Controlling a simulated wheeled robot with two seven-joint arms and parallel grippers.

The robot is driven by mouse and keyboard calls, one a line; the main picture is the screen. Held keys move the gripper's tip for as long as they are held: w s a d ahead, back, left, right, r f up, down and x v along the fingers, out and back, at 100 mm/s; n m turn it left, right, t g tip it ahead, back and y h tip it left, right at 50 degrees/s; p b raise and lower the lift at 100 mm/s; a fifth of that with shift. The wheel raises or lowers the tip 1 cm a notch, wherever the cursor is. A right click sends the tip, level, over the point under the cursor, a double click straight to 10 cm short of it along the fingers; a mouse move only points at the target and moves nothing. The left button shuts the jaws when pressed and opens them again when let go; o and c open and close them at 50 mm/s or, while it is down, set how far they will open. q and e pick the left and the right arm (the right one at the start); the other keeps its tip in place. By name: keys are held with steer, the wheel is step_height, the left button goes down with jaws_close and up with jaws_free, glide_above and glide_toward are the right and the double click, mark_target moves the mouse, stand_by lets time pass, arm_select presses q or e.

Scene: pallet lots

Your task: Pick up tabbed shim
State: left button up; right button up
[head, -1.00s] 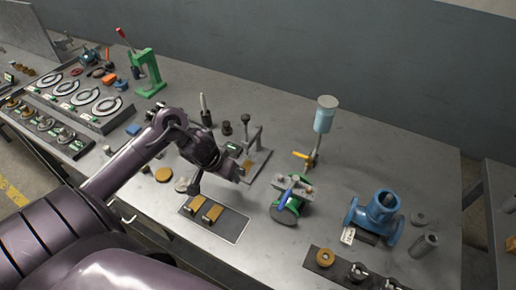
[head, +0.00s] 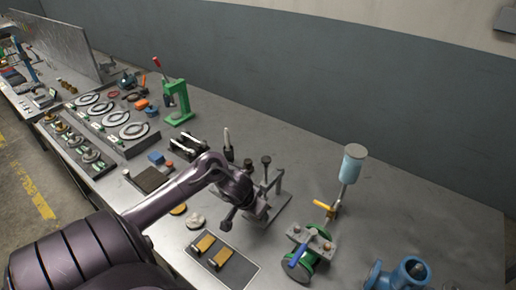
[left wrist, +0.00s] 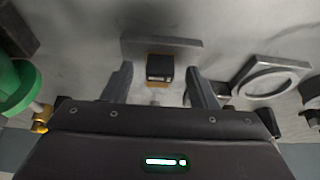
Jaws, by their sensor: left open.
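Two yellow-brown pieces with dark ends, which look like tabbed shims, lie on a dark mat (head: 243,272) in the head view, one left (head: 203,244) and one right (head: 221,257). My left gripper (head: 262,212) is above the bench behind the mat, over a grey fixture (head: 283,205) that it partly covers. In the left wrist view my left gripper (left wrist: 159,90) is open. Between and beyond its fingertips is a black block (left wrist: 160,66) with yellow-orange edges, by a grey plate (left wrist: 135,47). I cannot tell whether it is a shim. No contact shows.
A green-based valve (head: 311,247) with a blue lever and a pale blue cylinder on a stem (head: 353,163) stand to the right. Posts rise beside the gripper. A green press (head: 177,102) and ring trays (head: 120,132) are at left. The back right bench is clear.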

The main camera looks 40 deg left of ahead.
arm_select(q)
steer(key=c, duration=1.1)
arm_select(e)
steer(key=shift+s, duration=0.3)
